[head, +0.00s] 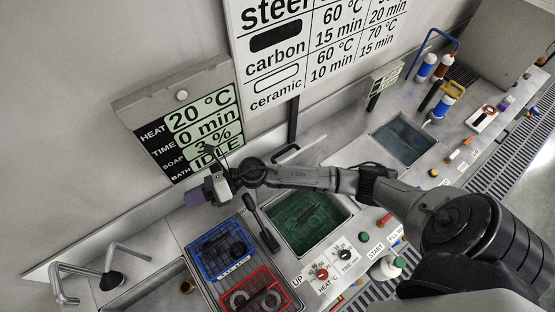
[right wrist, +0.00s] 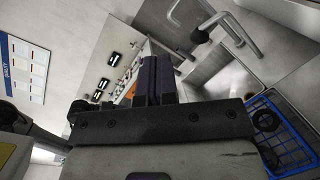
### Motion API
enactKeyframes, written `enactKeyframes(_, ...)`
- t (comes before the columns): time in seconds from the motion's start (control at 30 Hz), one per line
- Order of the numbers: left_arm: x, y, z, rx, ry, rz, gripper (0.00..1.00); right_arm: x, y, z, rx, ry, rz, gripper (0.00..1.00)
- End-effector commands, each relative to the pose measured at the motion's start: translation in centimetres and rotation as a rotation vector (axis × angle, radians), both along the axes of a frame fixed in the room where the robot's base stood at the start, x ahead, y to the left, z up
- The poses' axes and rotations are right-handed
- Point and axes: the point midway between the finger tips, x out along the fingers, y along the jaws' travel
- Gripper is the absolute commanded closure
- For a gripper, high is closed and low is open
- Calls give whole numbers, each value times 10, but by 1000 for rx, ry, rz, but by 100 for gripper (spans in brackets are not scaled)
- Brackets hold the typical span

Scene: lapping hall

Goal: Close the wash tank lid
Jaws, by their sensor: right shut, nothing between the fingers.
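The wash tank (head: 345,204) stands open in the middle of the head view, with green liquid and a dark object showing inside. A pale raised panel with a bar handle (head: 285,153) stands behind the tank and looks like its lid; my right arm hides part of it. My right gripper (head: 194,197) is left of the tank, above the counter and apart from the handle. Its dark purple fingers also show in the right wrist view (right wrist: 157,80), shut and empty. My left gripper does not show.
A blue basket (head: 203,268) and a red basket (head: 275,275) with parts sit left of the tank. A black-handled lever (head: 262,222) stands beside it. A display panel (head: 185,125) is behind my gripper. Control knobs (head: 322,273) are in front; a tap (head: 75,272) is at left.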

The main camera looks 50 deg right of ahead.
Motion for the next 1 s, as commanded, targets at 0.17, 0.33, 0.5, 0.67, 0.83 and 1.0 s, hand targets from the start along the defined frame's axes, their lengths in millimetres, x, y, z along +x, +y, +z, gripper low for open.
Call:
enactKeyframes(0.17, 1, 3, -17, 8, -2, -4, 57, 9, -55, -61, -533, -135, 350, 100)
enactKeyframes(0.33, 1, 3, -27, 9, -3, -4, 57, 12, -150, -93, -949, -90, 633, 100)
enactKeyframes(0.5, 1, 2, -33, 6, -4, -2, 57, 7, -239, -93, -1206, 46, 824, 100)
enactKeyframes(0.67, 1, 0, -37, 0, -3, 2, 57, -1, -292, -82, -1324, 167, 926, 100)
enactKeyframes(0.83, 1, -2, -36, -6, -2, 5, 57, -8, -316, -76, -1369, 237, 974, 100)
enactKeyframes(1.0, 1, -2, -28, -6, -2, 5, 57, -16, -318, -91, -1375, 252, 987, 100)
